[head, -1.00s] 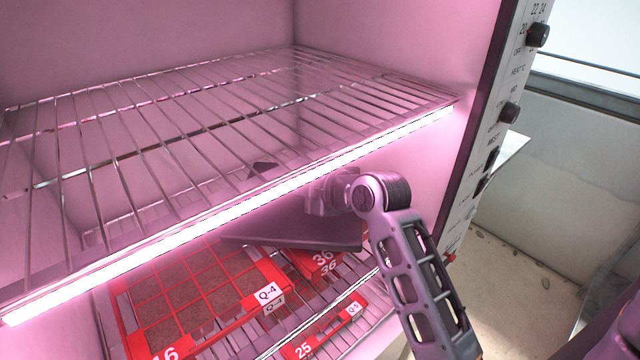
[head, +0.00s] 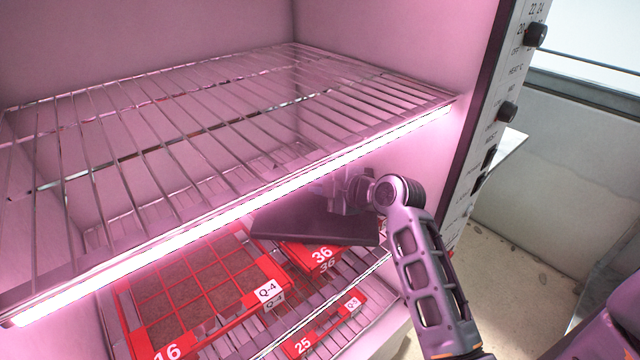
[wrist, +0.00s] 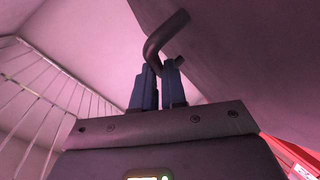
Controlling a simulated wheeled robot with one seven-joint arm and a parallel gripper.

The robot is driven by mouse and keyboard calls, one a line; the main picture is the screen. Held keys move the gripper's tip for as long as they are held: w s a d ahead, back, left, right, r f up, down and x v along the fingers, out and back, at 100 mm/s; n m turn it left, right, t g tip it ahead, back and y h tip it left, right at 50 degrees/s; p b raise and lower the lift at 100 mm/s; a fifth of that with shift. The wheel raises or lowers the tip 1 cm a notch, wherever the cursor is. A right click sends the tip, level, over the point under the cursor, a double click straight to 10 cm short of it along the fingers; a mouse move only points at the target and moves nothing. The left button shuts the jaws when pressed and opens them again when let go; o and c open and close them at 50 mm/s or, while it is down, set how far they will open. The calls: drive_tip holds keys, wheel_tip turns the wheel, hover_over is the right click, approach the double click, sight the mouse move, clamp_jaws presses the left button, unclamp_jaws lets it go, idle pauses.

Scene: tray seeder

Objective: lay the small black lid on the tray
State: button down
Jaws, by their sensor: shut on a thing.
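The small black lid (head: 312,226) is a flat dark plate in the head view, under the lit front edge of the upper rack. My gripper (wrist: 158,74) has its two blue fingers shut on the lid's bent handle (wrist: 163,45) in the wrist view. The lid's dark face (wrist: 255,50) fills the upper right there. In the head view the lid hangs above the small red tray marked 36 (head: 322,256) and covers its rear part. A larger red tray marked 16 (head: 272,291) and a red tray marked 25 (head: 303,346) lie beside it. My fingertips are hidden in the head view.
The upper wire rack (head: 230,110) is empty and spans the cabinet above my gripper, with a bright light bar (head: 200,233) along its front. The cabinet's right wall and control panel (head: 500,100) stand close to my arm. The trays sit on a lower wire rack (head: 352,284).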

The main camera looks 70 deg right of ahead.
drive_tip(key=c, duration=1.2)
unclamp_jaws()
drive_tip(key=shift+f, duration=0.1)
drive_tip(key=shift+r, duration=0.25)
drive_tip(key=b+v, duration=0.1)
drive_tip(key=v, duration=1.1)
drive_tip(key=shift+f, duration=0.1)
drive_tip(key=s+a+f+m, duration=0.2)
drive_tip(key=a+f+m, duration=0.1)
drive_tip(key=a, duration=0.5)
drive_tip(key=s+a+f+m, duration=0.2)
drive_tip(key=a+f+m, duration=0.15)
drive_tip(key=a, duration=0.45)
drive_tip(key=s+a+r+y, duration=0.1)
drive_tip(key=s+a, duration=0.2)
drive_tip(key=a, duration=0.1)
drive_tip(key=s+a+r+m+t+y, duration=0.1)
drive_tip(key=s+a+r+y, duration=0.1)
drive_tip(key=s+a, duration=0.1)
drive_tip(key=s+a+r+m+t+y, duration=0.1)
drive_tip(key=s+a+y, duration=0.1)
drive_tip(key=s+a, duration=0.2)
drive_tip(key=shift+a+r, duration=0.25)
drive_tip(key=shift+a, duration=0.35)
